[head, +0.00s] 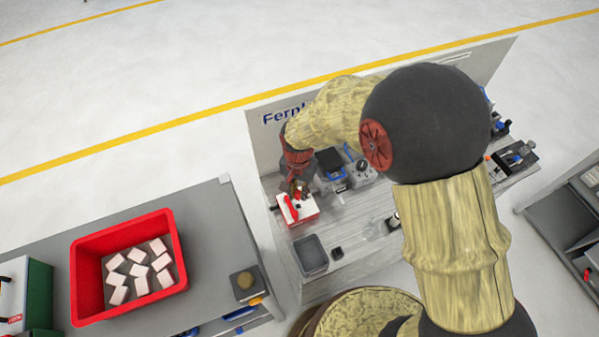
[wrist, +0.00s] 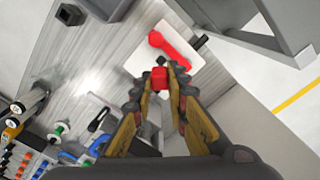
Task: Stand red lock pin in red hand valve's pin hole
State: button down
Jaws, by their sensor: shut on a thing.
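The red lock pin (wrist: 159,78) is between my gripper's fingertips (wrist: 160,90) in the wrist view, with its red end showing. My gripper is shut on it. The red hand valve (wrist: 172,46) has a red lever on a white plate, just beyond the fingertips in the wrist view. In the head view the valve (head: 291,207) sits on a white-topped red block, and my gripper (head: 297,188) is close above its far side. The pin hole is hidden, and I cannot tell whether the pin touches the valve.
A grey bin (head: 311,256) and a small dark block (head: 337,253) stand nearer on the bench. Blue-and-grey fixtures (head: 338,172) stand right of the valve. A back panel (head: 262,140) rises behind. A red crate (head: 84,281) with several white blocks is on the left table.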

jog(key=shift+w+f+b, duration=0.25)
jog(key=shift+f+b, duration=0.2)
jog(key=shift+f, duration=0.1)
jog(key=shift+w+f+b, duration=0.1)
jog(key=shift+f+b, duration=1.25)
jog(key=shift+f, duration=0.8)
jog(key=shift+f+b, duration=0.3)
jog(key=shift+f, duration=0.25)
jog(key=shift+r, duration=0.2)
jog(key=shift+r+p, duration=1.1)
jog(key=shift+r, duration=0.25)
